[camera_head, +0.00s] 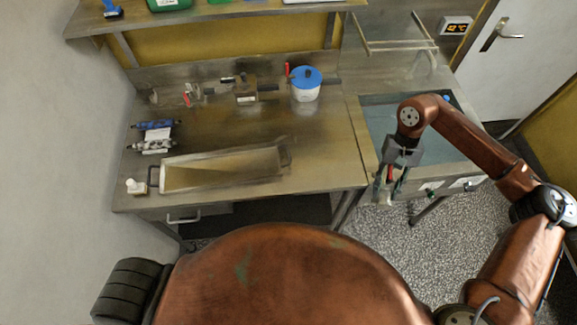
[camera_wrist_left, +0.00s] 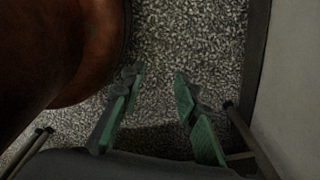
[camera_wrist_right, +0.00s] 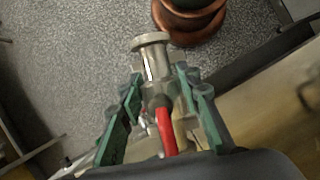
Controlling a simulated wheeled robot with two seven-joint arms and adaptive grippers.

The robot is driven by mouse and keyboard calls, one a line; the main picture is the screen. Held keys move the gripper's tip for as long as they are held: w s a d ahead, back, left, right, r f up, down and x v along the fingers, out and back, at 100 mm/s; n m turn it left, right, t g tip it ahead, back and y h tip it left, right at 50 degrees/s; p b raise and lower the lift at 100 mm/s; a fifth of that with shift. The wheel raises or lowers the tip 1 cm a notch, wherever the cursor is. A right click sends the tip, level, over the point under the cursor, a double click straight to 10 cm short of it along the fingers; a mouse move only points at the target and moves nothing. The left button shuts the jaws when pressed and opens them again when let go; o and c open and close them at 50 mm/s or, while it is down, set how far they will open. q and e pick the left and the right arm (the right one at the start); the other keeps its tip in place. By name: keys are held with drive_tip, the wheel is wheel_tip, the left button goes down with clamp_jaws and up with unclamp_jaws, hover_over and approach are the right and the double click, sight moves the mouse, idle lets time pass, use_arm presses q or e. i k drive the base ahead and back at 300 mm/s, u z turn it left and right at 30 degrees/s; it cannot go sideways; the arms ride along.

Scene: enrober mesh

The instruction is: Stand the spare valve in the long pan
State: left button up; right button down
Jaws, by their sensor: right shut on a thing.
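The spare valve is a metal valve (camera_wrist_right: 154,62) with a round flange and a red lever (camera_wrist_right: 165,128). My right gripper (camera_head: 387,196) is shut on it, as the right wrist view shows. In the head view it hangs past the bench's front right side, near the sink, and the valve is mostly hidden there. The long pan (camera_head: 222,181) is a shallow metal trough with end handles, lying on the left part of the bench, well left of my right gripper. My left gripper (camera_wrist_left: 158,76) is open and empty above the speckled floor, outside the head view.
Blue and silver rolls (camera_head: 154,138) lie behind the pan's left end. A small white piece (camera_head: 135,187) stands left of the pan. The bench right of the pan is clear.

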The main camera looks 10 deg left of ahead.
sight(221, 169)
drive_tip(key=u, duration=1.25)
